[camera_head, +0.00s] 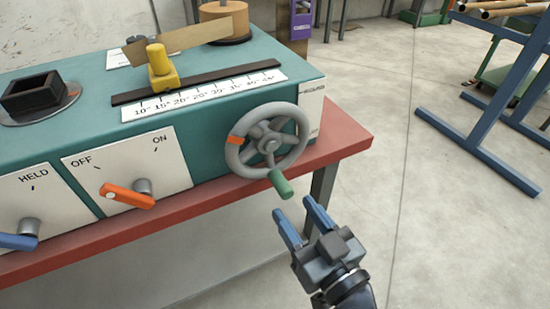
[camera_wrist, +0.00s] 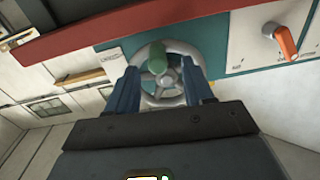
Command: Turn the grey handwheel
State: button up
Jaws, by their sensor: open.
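The grey handwheel (camera_head: 239,155) is mounted on the front of the teal machine near its right end. It has an orange mark on its left rim and a green handle (camera_head: 280,184) at its lower right. My gripper (camera_head: 304,222) is open and empty, in front of and below the handle, apart from it. In the wrist view the wheel (camera_wrist: 182,100) and the green handle (camera_wrist: 157,57) show beyond and between my two blue fingers (camera_wrist: 163,88). Part of the wheel's rim is hidden behind the fingers there.
The machine (camera_head: 220,178) stands on a red bench (camera_head: 345,143). An orange lever (camera_head: 128,195) and a blue lever (camera_head: 18,241) stick out of its front to the left. A yellow block (camera_head: 160,68) sits by the angle scale. Floor to the right is clear up to a blue trestle (camera_head: 470,140).

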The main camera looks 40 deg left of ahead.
aim_at(288, 198)
jog(key=shift+s+d+r+m+p, duration=0.1)
jog(key=shift+d+r+m+p, duration=0.35)
jog(key=shift+m+p, duration=0.6)
jog(key=shift+d+f+m+p, duration=0.2)
jog(key=shift+m+p, duration=0.15)
jog(key=shift+p, duration=0.25)
jog(key=shift+p+x, duration=0.65)
jog(key=shift+x, duration=3.25)
jog(key=shift+f, duration=0.2)
grip_shut()
